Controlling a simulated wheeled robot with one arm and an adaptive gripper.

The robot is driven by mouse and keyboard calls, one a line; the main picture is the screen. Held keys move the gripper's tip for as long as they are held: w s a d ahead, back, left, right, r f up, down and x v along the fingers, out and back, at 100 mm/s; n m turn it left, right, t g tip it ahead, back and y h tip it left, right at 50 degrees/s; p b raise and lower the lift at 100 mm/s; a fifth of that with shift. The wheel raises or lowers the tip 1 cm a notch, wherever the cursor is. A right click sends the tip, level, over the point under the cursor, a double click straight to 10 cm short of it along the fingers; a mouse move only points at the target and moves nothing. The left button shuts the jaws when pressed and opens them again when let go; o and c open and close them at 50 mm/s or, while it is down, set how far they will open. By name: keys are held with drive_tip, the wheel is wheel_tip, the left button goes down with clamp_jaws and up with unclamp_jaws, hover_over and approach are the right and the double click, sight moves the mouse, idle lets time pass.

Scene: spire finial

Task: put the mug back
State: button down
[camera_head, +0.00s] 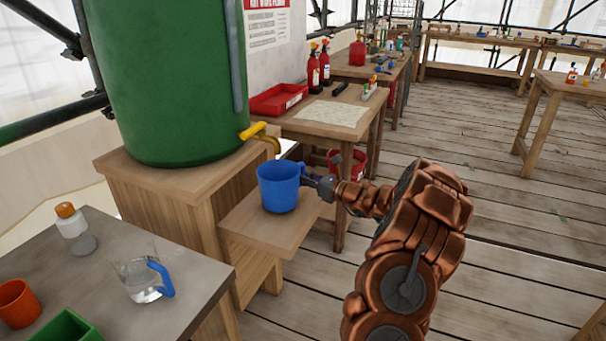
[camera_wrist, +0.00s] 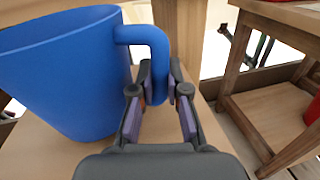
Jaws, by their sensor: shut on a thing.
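A blue mug (camera_head: 279,188) is upright at the low wooden shelf (camera_head: 240,222) below the yellow tap (camera_head: 254,131) of a green barrel (camera_head: 165,75). I cannot tell whether its base touches the shelf. My gripper (camera_head: 316,183) reaches it from the right and is shut on its handle. In the wrist view the mug (camera_wrist: 65,75) fills the left side, and the fingers of my gripper (camera_wrist: 158,95) are on either side of the handle's outer part. The inside of the mug is mostly hidden.
A grey-topped table (camera_head: 195,262) at front left holds a clear jug (camera_head: 138,272) with a blue handle, an orange cup (camera_head: 17,302), a green bin (camera_head: 65,328) and a bottle (camera_head: 75,230). A wooden table (camera_head: 325,118) stands behind, with a red bucket (camera_head: 345,165) near it.

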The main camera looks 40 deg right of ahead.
drive_tip(key=shift+f, duration=0.75)
drive_tip(key=shift+f, duration=0.1)
drive_tip(key=c, duration=1.2)
unclamp_jaws()
drive_tip(key=shift+o, duration=0.2)
drive_tip(key=shift+s+d, duration=0.2)
drive_tip(key=shift+s, duration=0.15)
drive_tip(key=v, duration=1.1)
drive_tip(key=shift+p, duration=0.4)
drive_tip(key=shift+s, duration=0.2)
